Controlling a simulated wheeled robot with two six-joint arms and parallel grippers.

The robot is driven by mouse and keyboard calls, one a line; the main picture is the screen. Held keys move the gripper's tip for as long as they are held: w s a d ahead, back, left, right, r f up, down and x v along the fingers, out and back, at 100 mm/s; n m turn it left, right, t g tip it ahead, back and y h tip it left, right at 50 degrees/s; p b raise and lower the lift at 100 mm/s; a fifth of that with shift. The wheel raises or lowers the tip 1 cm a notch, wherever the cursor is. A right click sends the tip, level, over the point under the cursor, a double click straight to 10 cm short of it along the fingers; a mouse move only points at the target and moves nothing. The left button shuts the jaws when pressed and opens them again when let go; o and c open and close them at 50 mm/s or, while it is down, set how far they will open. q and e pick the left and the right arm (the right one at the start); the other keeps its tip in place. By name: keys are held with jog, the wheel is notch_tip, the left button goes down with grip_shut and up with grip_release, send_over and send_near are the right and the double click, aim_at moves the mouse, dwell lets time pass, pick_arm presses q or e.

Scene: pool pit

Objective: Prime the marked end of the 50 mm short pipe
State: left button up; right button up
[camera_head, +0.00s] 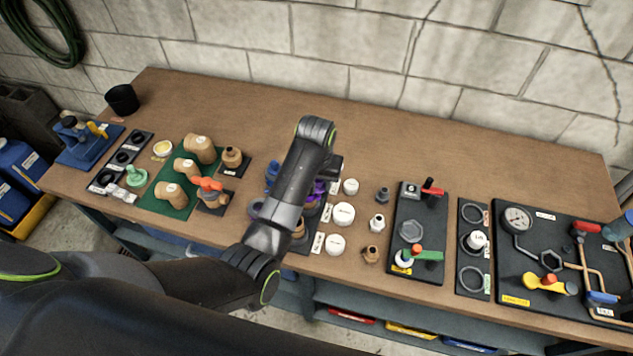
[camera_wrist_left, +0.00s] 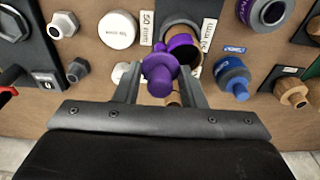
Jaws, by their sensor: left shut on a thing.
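My left gripper (camera_wrist_left: 160,70) is shut on a purple knob-like piece with a flange (camera_wrist_left: 160,84), perhaps the primer applicator. Just beyond it in the left wrist view is an upright round piece with a purple rim (camera_wrist_left: 183,43) and dark opening, beside a "50 mm" label (camera_wrist_left: 147,28); it may be the short pipe. The held piece overlaps its edge, and I cannot tell whether they touch. In the head view my left arm hides most of this spot; some purple (camera_head: 319,188) shows beside the gripper. My right gripper is out of view.
A blue labelled container (camera_wrist_left: 232,76) and another purple-banded piece (camera_wrist_left: 266,12) stand close to the right in the wrist view. White caps (camera_head: 343,214), brown fittings (camera_head: 371,254) and a black valve board (camera_head: 425,263) lie right of the arm. The back of the bench (camera_head: 400,150) is clear.

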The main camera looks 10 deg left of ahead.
pick_arm(q)
jog(key=shift+w, duration=0.9)
jog(key=shift+w, duration=0.15)
jog(key=shift+w+a, duration=0.55)
jog(key=shift+w, duration=0.1)
jog(key=shift+a, duration=0.1)
jog(key=shift+w+a, duration=0.2)
jog(key=shift+a, duration=0.1)
jog(key=shift+a, duration=0.1)
